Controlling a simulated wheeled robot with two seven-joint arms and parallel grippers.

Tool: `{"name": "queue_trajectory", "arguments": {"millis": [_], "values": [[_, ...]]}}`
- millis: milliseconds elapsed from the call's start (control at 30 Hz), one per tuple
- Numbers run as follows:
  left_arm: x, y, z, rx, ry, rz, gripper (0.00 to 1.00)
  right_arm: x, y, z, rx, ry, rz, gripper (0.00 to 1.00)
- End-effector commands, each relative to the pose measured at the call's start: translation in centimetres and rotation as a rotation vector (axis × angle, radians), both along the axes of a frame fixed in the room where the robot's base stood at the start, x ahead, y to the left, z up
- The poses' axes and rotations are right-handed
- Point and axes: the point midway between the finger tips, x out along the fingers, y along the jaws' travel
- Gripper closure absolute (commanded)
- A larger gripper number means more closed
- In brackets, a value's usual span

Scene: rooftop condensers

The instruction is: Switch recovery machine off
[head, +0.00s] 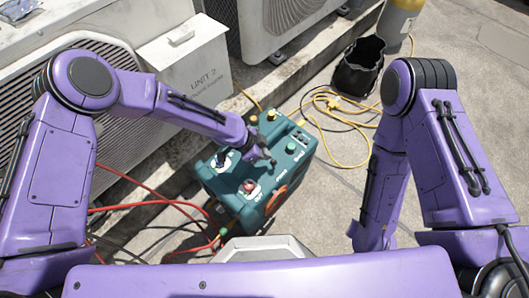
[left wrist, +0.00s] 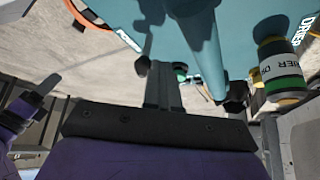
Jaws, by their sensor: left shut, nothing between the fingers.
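The teal recovery machine (head: 222,187) stands on the roof in the middle of the head view. Its top carries a red control (head: 249,186) near the front, a black control (head: 221,158), and a green knob (head: 290,147). My left gripper (head: 266,162) is shut and empty, low over the machine's top between these controls; I cannot tell whether it touches. In the left wrist view, the machine's teal body (left wrist: 110,14) fills the top. My right arm hangs at the right, with its gripper out of sight. The switch's setting is too small to read.
A white "UNIT 2" box (head: 187,68) and condensers stand behind. Red hoses (head: 150,203) run left of the machine. A yellow cord (head: 330,103), a black bag (head: 360,68) and a cylinder (head: 399,22) are at back right. A banded canister (left wrist: 281,72) shows in the wrist view.

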Motion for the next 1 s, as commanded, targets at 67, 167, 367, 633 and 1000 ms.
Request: {"name": "queue_trajectory", "arguments": {"millis": [67,167,367,633,1000], "values": [[-0.31,-0.06,-0.17,0.001,0.006,-0.004,1.0,0.0,0.0,-0.03,0.0,0.0,0.0,0.57],[-0.33,-0.04,-0.18,0.001,0.006,-0.004,1.0,0.0,0.0,-0.03,0.0,0.0,0.0,0.57],[-0.35,-0.04,-0.19,0.001,0.007,-0.005,1.0,0.0,0.0,-0.03,0.0,0.0,0.0,0.57],[-0.37,-0.05,-0.2,0.001,0.007,-0.005,1.0,0.01,0.0,-0.04,0.0,0.0,0.0,0.57],[-0.38,-0.07,0.45,0.001,0.007,-0.005,1.0,0.01,0.0,0.53,0.0,0.0,0.0,0.57]]}}
